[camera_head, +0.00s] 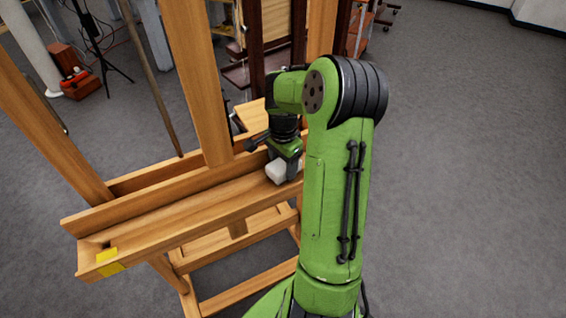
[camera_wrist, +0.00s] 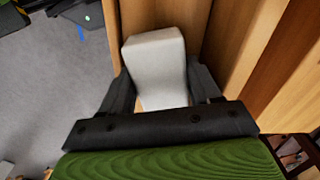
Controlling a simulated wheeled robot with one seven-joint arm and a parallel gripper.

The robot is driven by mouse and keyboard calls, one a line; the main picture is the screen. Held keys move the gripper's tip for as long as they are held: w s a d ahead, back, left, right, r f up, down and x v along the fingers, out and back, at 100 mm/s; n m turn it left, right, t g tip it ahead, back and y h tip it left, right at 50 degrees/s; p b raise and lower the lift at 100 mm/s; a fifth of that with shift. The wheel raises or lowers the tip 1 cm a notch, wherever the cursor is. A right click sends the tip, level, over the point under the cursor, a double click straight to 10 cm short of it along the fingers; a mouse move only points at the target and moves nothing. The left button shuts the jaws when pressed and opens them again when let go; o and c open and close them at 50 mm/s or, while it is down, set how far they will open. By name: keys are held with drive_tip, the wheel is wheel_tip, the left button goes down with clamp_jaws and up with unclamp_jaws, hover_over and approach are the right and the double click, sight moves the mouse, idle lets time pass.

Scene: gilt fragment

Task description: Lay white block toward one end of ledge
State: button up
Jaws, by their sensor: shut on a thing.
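The white block (camera_head: 283,171) is at the right part of the wooden easel's ledge (camera_head: 165,205), partly hidden by my arm. In the wrist view the white block (camera_wrist: 157,67) sits between the two dark fingers of my gripper (camera_wrist: 164,88), which is shut on it. My gripper (camera_head: 284,160) points down over the ledge in the head view. The ledge (camera_wrist: 193,20) shows as wood around the block in the wrist view. I cannot tell whether the block touches the ledge.
A yellow patch (camera_head: 109,262) marks the left end of the ledge, beside a small dark spot. The ledge between there and the block is bare. Easel uprights (camera_head: 195,80) rise behind it. A tripod (camera_head: 98,40) and a red-topped box (camera_head: 76,78) stand farther back on grey floor.

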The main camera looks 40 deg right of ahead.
sight(283, 164)
drive_tip(key=shift+f, duration=0.3)
drive_tip(key=o, duration=1.2)
wheel_tip(283, 164, up, 16)
drive_tip(key=p, duration=0.3)
drive_tip(key=shift+f+p, duration=0.15)
drive_tip(key=shift+p, duration=0.15)
drive_tip(key=s+a+r+n+t+h, duration=0.1)
drive_tip(key=s+a+r+n, duration=0.2)
drive_tip(key=a+n, duration=0.3)
drive_tip(key=s+a+r+n+t+h, duration=0.1)
drive_tip(key=s+a+r+n, duration=0.15)
drive_tip(key=a, duration=0.55)
drive_tip(key=s+a+n+t, duration=0.1)
drive_tip(key=s+a+n, duration=0.2)
drive_tip(key=s+a+n+t+y, duration=0.1)
drive_tip(key=s+a+n, duration=0.2)
drive_tip(key=s+a+f+n+t+y, duration=0.1)
drive_tip(key=s+a+n, duration=0.2)
drive_tip(key=s+n, duration=0.1)
drive_tip(key=shift+a+t, duration=0.1)
drive_tip(key=shift+t, duration=0.2)
